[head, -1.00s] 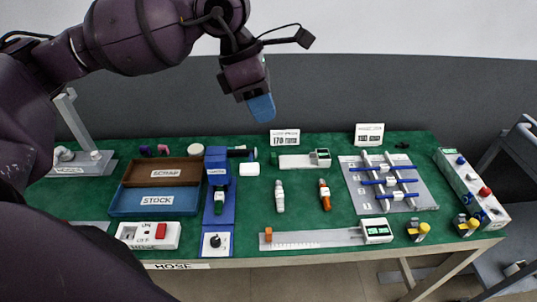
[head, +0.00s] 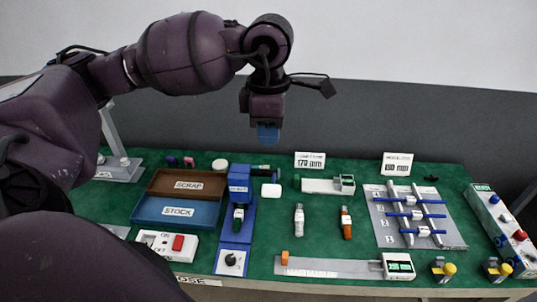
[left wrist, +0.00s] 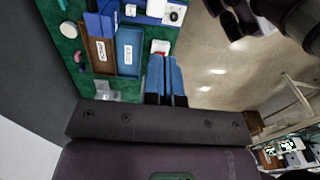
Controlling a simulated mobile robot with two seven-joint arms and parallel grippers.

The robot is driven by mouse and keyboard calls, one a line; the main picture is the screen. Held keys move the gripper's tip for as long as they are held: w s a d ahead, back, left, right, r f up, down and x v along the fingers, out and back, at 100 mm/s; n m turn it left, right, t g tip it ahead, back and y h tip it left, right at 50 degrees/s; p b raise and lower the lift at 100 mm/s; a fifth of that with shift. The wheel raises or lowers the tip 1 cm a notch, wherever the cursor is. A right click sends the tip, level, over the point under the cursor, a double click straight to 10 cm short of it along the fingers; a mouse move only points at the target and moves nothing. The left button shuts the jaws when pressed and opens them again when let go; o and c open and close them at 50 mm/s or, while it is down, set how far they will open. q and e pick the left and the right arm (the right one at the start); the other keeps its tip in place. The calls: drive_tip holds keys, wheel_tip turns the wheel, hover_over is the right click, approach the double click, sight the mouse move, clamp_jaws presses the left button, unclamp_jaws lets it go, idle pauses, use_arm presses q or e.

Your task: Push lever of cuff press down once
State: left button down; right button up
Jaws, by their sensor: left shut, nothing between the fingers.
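The cuff press appears to be the tall blue device (head: 239,188) with a white label, in the middle of the table. A dark bar with a green end (head: 264,168), perhaps its lever, sticks out to the right near its top. A green and white piece (head: 238,217) sits in the blue base below. My left gripper (head: 268,140) is shut and empty, pointing down above and beyond the press, apart from it. Its blue fingers (left wrist: 166,80) are together in the left wrist view, where part of the blue press (left wrist: 100,25) shows at the top. My right gripper is out of view.
Left of the press are a brown SCRAP tray (head: 155,187), a blue STOCK tray (head: 141,209) and a white switch box (head: 160,243). A white pad (head: 271,191) lies close on its right. Two bottles, a ruler gauge (head: 335,267) and a rod rack (head: 440,239) stand further right.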

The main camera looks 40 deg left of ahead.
sight(269, 190)
use_arm(q)
wheel_tip(269, 190, down, 13)
drive_tip(key=shift+f, duration=0.1)
idle(0.4)
idle(0.3)
